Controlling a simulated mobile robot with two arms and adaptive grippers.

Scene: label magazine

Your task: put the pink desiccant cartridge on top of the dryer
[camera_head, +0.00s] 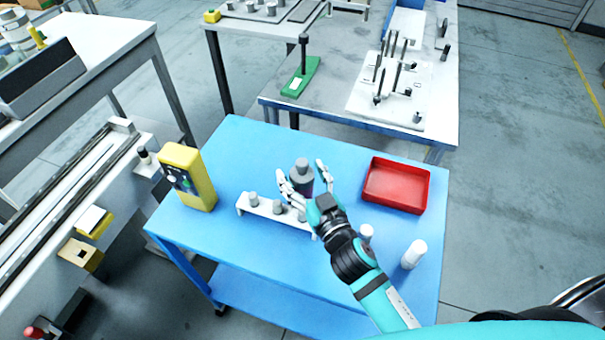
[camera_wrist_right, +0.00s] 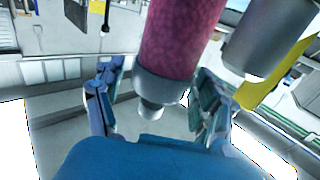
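The pink desiccant cartridge (camera_wrist_right: 180,38) shows large in the right wrist view, with a grey end cap and a small knob. In the head view a grey knobbed top (camera_head: 302,172) stands between the fingers of my right gripper (camera_head: 305,180); the body below it is mostly hidden. My right gripper, also in the wrist view (camera_wrist_right: 158,95), is open, its fingers spread on either side of the cap with a gap at the left finger. I cannot tell which thing is the dryer. My left gripper is not in view.
On the blue table (camera_head: 240,150) stand a yellow device (camera_head: 187,175), a white rack (camera_head: 262,207) with grey cylinders, a red tray (camera_head: 397,185), and white cylinders (camera_head: 414,254) at the right. A grey cylinder (camera_wrist_right: 268,40) is close beside the cartridge. Bare tabletop lies behind the rack.

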